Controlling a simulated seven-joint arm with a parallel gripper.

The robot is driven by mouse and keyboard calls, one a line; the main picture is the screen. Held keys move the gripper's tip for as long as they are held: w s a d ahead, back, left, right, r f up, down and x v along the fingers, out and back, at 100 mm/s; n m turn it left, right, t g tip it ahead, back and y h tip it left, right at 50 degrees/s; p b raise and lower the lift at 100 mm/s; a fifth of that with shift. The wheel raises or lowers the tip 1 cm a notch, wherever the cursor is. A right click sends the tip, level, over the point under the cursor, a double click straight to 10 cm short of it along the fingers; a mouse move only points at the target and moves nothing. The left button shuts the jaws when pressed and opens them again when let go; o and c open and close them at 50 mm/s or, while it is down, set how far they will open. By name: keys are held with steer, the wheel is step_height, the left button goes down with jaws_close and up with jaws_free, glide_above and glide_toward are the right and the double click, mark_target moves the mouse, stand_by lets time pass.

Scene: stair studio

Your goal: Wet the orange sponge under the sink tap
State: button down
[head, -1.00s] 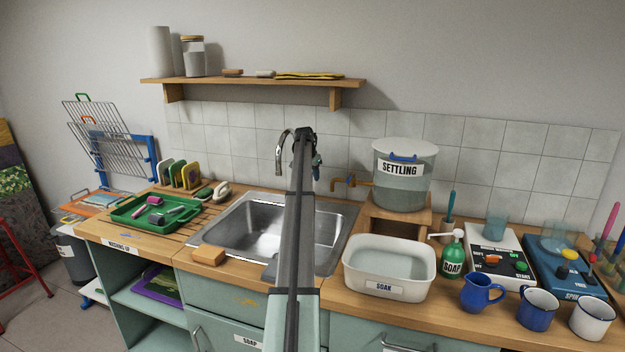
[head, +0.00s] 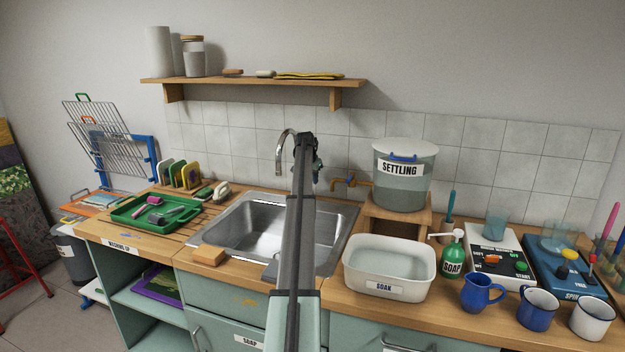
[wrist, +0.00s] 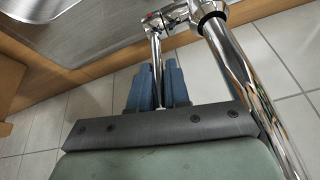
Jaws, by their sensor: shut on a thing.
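The orange sponge (head: 208,255) lies on the wooden counter at the sink's front left corner, outside the basin. The steel sink (head: 262,230) looks empty where it shows; my arm hides its right part. The chrome tap's spout (head: 280,155) arches over the back of the sink, and no water stream shows. In the wrist view my gripper (wrist: 157,98) has its blue fingers shut on the tap's thin chrome lever (wrist: 156,62). A red mark shows near the lever's base. The tap's thick chrome pipe (wrist: 240,85) runs close on the right. My arm mostly hides the gripper in the head view.
A green tray (head: 155,212) with tools is left of the sink. A white soak tub (head: 390,285), a green soap bottle (head: 453,256) and the settling bucket (head: 402,185) stand to the right. A wooden shelf (head: 260,83) hangs above. The counter around the sponge is mostly clear.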

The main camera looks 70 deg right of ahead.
stand_by(0.3)
steer(key=shift+a+h, duration=0.3)
steer(key=shift+a, duration=0.15)
steer(key=shift+a+h, duration=0.1)
steer(key=shift+h, duration=0.3)
steer(key=c, duration=1.2)
jaws_free()
steer(key=shift+o, duration=0.2)
steer(key=shift+r, duration=0.1)
steer(key=v, duration=0.7)
